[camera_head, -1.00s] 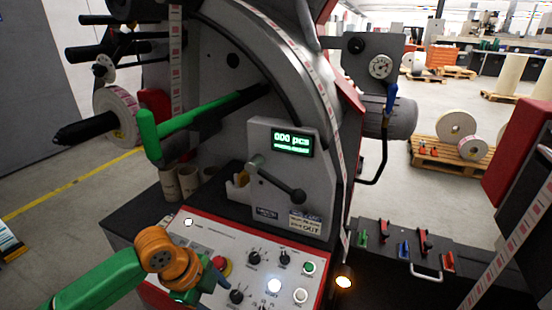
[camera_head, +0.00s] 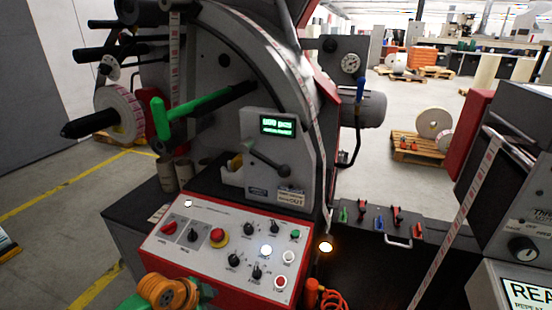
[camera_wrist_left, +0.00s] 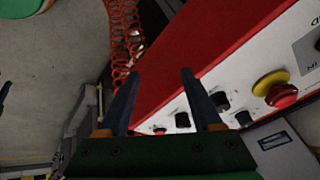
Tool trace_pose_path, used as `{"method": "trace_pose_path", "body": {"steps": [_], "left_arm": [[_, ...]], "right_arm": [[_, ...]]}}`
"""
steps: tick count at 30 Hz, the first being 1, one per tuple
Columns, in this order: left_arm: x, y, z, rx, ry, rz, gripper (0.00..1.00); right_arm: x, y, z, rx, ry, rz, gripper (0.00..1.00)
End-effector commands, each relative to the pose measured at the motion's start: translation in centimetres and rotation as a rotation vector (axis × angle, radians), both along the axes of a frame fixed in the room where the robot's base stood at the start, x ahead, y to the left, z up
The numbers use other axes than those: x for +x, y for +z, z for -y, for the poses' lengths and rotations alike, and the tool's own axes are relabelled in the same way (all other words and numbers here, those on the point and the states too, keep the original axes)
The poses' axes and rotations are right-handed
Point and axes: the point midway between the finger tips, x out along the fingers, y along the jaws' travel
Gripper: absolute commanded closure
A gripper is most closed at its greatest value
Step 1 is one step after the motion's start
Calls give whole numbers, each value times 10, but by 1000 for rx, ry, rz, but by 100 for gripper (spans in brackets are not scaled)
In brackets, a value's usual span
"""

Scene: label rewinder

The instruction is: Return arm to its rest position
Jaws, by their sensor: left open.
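My left arm shows at the bottom left of the head view, with its orange wrist joint (camera_head: 165,290) low in front of the control panel (camera_head: 215,255). My left gripper (camera_wrist_left: 157,85) is open in the wrist view, its two dark fingers apart with nothing between them. The panel's red side (camera_wrist_left: 205,45) lies beyond the fingers, with the knobs and emergency stop button (camera_wrist_left: 275,90) to the right. In the head view the fingers are mostly hidden or cut off by the bottom edge. My right gripper is not in view.
The grey rewinder with its display (camera_head: 277,125) stands behind the panel. A green bar (camera_head: 205,105) and a label roll (camera_head: 119,114) project at left. An orange coiled hose (camera_head: 332,300) hangs below the panel's right end. Open floor lies at left.

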Motion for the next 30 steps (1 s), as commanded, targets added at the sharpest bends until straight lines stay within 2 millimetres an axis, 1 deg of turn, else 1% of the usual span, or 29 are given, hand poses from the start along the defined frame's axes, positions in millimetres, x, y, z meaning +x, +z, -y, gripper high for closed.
{"method": "trace_pose_path", "body": {"steps": [1, 2, 3, 5, 6, 8, 9, 11, 12, 14, 15, 17, 18, 21, 24, 30], "left_arm": [[-4, -21, -4, -19, 74, -20, 34], [-6, -35, -7, -29, 126, -27, 34], [-11, -53, -12, -39, 195, -38, 34], [-22, -81, -20, -49, 296, -58, 34], [-34, -102, -26, -53, 362, -75, 34], [-56, -133, -35, -53, 461, -103, 34], [-77, -156, -40, -50, 529, -128, 34], [-118, -191, -47, -39, 628, -173, 34], [-152, -213, -51, -27, 692, -207, 34], [-206, -241, -52, -9, 773, -261, 34], [-241, -255, -52, 4, 815, -296, 34], [-287, -268, -49, 18, 863, -342, 34], [-313, -274, -47, 24, 885, -369, 34], [-357, -280, -41, 35, 921, -415, 34], [-375, -281, -38, 37, 933, -433, 34], [-375, -281, -38, 37, 933, -432, 34]], "right_arm": [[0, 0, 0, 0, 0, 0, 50], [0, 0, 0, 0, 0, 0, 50], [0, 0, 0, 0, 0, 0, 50], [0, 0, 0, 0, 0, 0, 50], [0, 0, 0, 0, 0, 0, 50], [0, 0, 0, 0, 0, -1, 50], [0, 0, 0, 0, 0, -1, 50], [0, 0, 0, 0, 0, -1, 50], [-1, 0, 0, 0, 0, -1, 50], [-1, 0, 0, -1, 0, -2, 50], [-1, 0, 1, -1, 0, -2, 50], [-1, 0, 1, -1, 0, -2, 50], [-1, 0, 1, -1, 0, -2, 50], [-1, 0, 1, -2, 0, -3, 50], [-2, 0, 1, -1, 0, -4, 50], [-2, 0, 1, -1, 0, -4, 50]]}}
